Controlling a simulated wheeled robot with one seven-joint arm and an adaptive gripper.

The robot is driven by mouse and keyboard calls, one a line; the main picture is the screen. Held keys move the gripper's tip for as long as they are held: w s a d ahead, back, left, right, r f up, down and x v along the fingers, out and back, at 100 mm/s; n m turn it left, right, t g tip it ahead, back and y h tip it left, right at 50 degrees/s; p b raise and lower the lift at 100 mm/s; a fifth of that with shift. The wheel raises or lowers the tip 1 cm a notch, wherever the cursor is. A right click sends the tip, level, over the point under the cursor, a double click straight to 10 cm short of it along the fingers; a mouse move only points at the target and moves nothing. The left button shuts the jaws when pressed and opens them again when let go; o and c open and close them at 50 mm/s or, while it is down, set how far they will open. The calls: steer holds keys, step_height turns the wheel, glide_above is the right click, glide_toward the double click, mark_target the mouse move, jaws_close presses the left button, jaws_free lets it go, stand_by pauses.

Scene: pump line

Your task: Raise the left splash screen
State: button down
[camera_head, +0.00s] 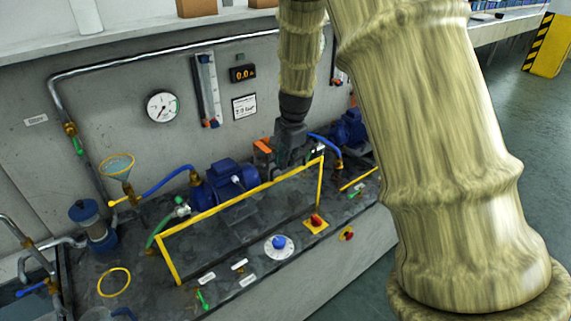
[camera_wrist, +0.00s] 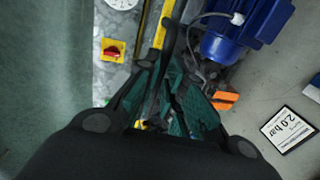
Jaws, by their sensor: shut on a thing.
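The left splash screen (camera_head: 250,192) is a clear panel in a yellow frame. It stands up from the bench in front of the left blue pump, its top bar slanting up to the right. My gripper (camera_head: 308,155) is at the top right corner of this frame and shut on the screen there. In the wrist view my gripper's green-padded fingers (camera_wrist: 172,95) are close together, with the yellow frame bar (camera_wrist: 161,30) running up from them. The fingers and the dark wrist hide the exact grip point.
The left blue pump (camera_head: 224,180) sits behind the screen, and another blue pump (camera_head: 349,130) stands to the right. A blue dial (camera_head: 279,245) and a red switch (camera_head: 316,221) sit in front. Another yellow bar (camera_head: 359,179) lies low at right. A funnel (camera_head: 117,168) stands at left.

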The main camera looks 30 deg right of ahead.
steer(key=shift+r+p, duration=0.8)
steer(key=shift+r, duration=1.05)
steer(key=c, duration=1.5)
jaws_free()
steer(key=r, duration=0.4)
steer(key=s+r, duration=0.1)
steer(key=r, duration=0.2)
steer(key=s+r, duration=0.1)
steer(key=r, duration=0.3)
steer(key=shift+s+d+r, duration=0.15)
steer(key=shift+d+r, duration=0.1)
steer(key=shift+r, duration=0.05)
steer(key=shift+f, duration=0.1)
